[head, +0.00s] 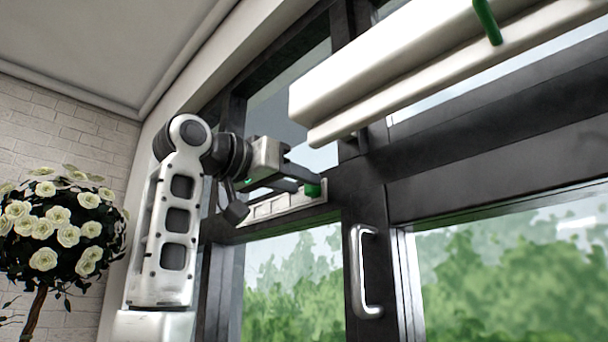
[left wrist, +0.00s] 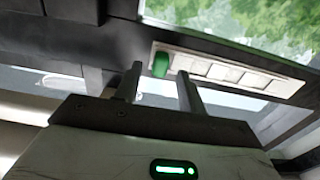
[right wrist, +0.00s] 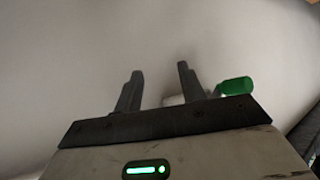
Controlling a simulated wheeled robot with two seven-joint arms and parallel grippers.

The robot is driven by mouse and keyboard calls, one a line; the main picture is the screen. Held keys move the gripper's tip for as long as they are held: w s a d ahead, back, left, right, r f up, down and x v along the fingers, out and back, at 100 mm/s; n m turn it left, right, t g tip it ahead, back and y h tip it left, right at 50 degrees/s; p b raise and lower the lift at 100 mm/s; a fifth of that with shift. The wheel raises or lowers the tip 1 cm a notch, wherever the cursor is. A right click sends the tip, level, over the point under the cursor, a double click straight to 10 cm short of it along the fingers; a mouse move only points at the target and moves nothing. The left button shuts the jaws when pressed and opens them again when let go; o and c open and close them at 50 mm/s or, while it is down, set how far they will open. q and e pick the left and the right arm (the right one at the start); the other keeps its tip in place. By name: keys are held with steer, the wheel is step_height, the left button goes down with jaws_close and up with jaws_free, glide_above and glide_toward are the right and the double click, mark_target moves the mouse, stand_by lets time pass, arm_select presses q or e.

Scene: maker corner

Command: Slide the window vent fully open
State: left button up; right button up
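The window vent is a white slotted strip (head: 278,206) on the dark frame. Its green knob (head: 313,189) is at the strip's right end in the head view. In the left wrist view the vent (left wrist: 228,73) has its knob (left wrist: 160,64) at the left end. My left gripper (head: 300,178) is at the knob. In the left wrist view its two fingers (left wrist: 160,82) are apart, with the knob showing between their tips; contact is unclear. My right gripper (right wrist: 158,72) is open and empty before a pale blurred surface; it is out of the head view.
A white housing (head: 400,70) with a green rod (head: 487,20) hangs at upper right. A metal handle (head: 365,270) stands below right of the vent. A flowering tree (head: 60,230) is at left. A green piece (right wrist: 235,86) shows beside my right gripper.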

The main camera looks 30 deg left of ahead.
arm_select(q)
steer(key=shift+x, duration=1.1)
